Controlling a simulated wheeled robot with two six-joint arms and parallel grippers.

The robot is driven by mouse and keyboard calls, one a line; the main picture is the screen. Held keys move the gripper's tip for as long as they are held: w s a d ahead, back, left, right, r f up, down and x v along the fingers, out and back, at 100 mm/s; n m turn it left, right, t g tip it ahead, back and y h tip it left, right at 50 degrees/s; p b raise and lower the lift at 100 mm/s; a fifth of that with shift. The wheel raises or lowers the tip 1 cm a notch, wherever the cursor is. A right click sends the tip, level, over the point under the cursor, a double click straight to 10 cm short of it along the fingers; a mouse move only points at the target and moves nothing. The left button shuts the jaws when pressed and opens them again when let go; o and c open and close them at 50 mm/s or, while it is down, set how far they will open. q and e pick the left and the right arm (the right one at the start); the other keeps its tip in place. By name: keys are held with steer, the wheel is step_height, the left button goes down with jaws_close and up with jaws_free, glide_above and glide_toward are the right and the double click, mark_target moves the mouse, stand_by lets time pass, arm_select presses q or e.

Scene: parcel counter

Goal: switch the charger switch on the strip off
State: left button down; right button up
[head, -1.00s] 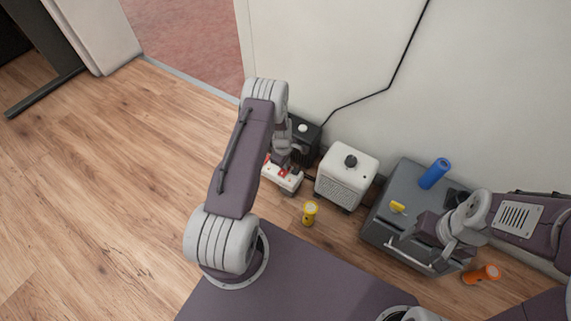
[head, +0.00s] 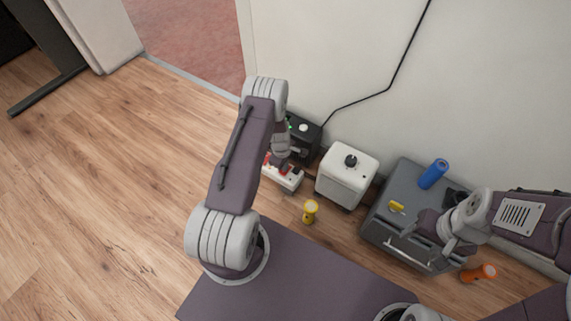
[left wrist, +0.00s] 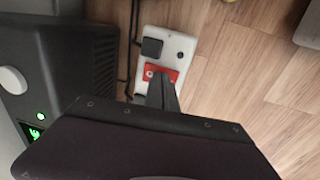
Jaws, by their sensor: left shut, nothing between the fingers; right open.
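The white power strip (head: 293,184) lies on the floor, partly covered by my left gripper in the head view. In the left wrist view the strip (left wrist: 181,45) shows a red switch plate (left wrist: 168,73) and a black plug (left wrist: 152,47). Switch labels are unreadable and part of the plate is hidden. My left gripper (head: 283,171) is shut and empty, over the strip; in the left wrist view its tips (left wrist: 160,79) overlap the red plate. I cannot tell if they touch. My right gripper (head: 425,240) is open, over the grey case, away from the strip.
A black box (head: 305,132) with a green light stands behind the strip. A white box (head: 346,177) with a black knob is right of it. A yellow flashlight (head: 310,210) stands in front. The grey case (head: 385,225) holds a blue cylinder (head: 433,173); an orange flashlight (head: 478,273) lies beside it.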

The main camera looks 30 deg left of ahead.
arm_select(q)
steer(key=r+p, duration=0.3)
steer(key=r, duration=0.1)
steer(key=r+p, duration=0.2)
steer(key=shift+w+p, duration=0.3)
step_height(320, 180, up, 8)
steer(key=w+p, duration=0.1)
steer(key=p, duration=0.3)
steer(key=shift+d, duration=0.1)
